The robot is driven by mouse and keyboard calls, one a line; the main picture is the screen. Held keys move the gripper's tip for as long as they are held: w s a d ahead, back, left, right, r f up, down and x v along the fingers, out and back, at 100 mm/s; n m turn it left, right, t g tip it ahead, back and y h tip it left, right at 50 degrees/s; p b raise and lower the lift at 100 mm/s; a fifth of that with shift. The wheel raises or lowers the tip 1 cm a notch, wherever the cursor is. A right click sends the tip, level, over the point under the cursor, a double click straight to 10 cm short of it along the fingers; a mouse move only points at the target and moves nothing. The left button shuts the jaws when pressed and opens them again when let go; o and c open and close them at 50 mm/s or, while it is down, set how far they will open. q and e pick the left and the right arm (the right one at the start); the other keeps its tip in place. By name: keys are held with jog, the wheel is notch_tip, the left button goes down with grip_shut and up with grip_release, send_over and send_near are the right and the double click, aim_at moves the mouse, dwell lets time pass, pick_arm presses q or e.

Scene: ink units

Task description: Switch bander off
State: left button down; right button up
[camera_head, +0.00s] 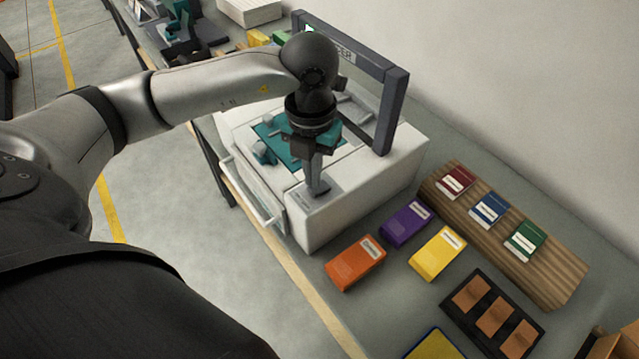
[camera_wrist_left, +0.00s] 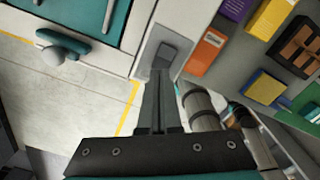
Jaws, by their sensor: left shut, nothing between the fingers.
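The bander (camera_head: 345,190) is a white machine with a dark arch over its top and a teal bed. It stands on the bench in the middle of the head view. A grey panel (camera_head: 308,196) sits at its front corner and also shows in the left wrist view (camera_wrist_left: 168,42). My left gripper (camera_head: 316,190) points down at this panel, shut and empty. Its fingertips (camera_wrist_left: 161,72) are at the panel, and I cannot tell whether they touch it. They hide part of the panel, and no switch position can be made out. My right gripper is not in view.
Orange (camera_head: 355,263), purple (camera_head: 405,222) and yellow (camera_head: 437,253) boxes lie right of the bander. Behind them a wooden board (camera_head: 555,272) carries small books. A dark tray (camera_head: 465,322) holds brown blocks. A handle (camera_head: 250,190) juts from the bander's front.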

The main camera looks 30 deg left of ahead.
aim_at(313, 190)
pick_arm(q)
jog(key=shift+s+f+b, duration=0.1)
jog(key=shift+f+b, duration=1.2)
jog(key=shift+f, duration=0.15)
jog(key=shift+s, duration=0.1)
jog(key=shift+r, duration=0.15)
jog(key=shift+r+p, duration=0.35)
jog(key=shift+p, duration=0.2)
jog(key=r+p, duration=0.4)
jog(key=r, duration=0.2)
jog(key=shift+w+r, duration=0.1)
jog(key=shift+w, duration=0.1)
